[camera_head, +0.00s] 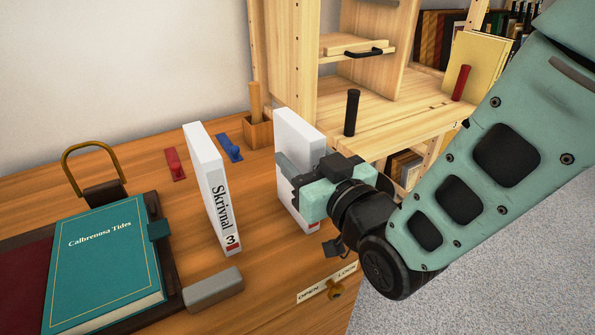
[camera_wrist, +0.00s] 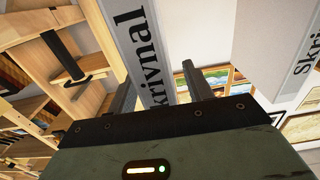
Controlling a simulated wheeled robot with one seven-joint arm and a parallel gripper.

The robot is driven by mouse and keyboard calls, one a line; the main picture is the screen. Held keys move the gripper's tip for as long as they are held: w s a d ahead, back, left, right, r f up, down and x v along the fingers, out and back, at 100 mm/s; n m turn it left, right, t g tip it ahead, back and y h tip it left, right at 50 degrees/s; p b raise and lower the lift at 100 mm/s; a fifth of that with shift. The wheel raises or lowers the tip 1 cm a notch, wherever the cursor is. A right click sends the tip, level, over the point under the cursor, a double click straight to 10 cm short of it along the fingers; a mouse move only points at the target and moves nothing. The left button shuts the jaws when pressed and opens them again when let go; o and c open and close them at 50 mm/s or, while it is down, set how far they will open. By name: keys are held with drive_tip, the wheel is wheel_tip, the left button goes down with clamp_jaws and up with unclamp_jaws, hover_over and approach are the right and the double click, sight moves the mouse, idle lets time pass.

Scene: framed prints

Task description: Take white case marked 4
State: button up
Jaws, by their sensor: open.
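A white case (camera_head: 300,130) stands upright on the wooden desk, with my gripper (camera_head: 290,178) at its near side. The gripper hides most of its spine, so its number cannot be read. In the wrist view this case's grey spine (camera_wrist: 140,45) reads "Skrivnal" and runs between the two fingers of my gripper (camera_wrist: 160,85). The jaws are open, with a finger on each side of the case; whether they touch it I cannot tell. Another white case (camera_head: 210,185), marked 3, stands upright to the left. It also shows at the right of the wrist view (camera_wrist: 272,45).
A teal book (camera_head: 105,265) lies at the left, near a grey block (camera_head: 213,289). A red piece (camera_head: 175,164) and a blue piece (camera_head: 230,148) lie behind the cases. A wooden shelf unit (camera_head: 375,100) with a dark upright handle (camera_head: 352,112) stands close behind my gripper.

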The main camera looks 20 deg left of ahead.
drive_tip(key=shift+w+a, duration=0.5)
drive_tip(key=shift+a, duration=0.05)
clamp_jaws()
drive_tip(key=shift+r, duration=0.1)
